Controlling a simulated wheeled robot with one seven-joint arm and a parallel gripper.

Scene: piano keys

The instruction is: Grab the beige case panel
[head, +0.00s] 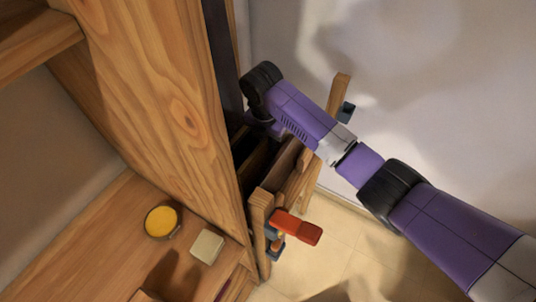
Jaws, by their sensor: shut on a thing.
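My arm reaches in from the right edge and bends down at its black wrist joint. My gripper (248,140) is at its end, in the dark gap between the tall wooden side board and a wooden rack. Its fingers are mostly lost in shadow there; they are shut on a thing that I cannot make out. I cannot tell for sure which piece is the beige case panel. A small beige block (207,246) lies on the wooden ledge at lower left, well apart from my gripper. A brown board (281,163) stands in the rack, just below my wrist.
The tall wooden side board (170,100) stands close left of my gripper. The rack (262,215) has a red-handled clamp (297,228) at its front and a dark fitting (346,111) at its back. A round yellow-topped tin (162,222) sits on the ledge. Tiled floor is open at lower right.

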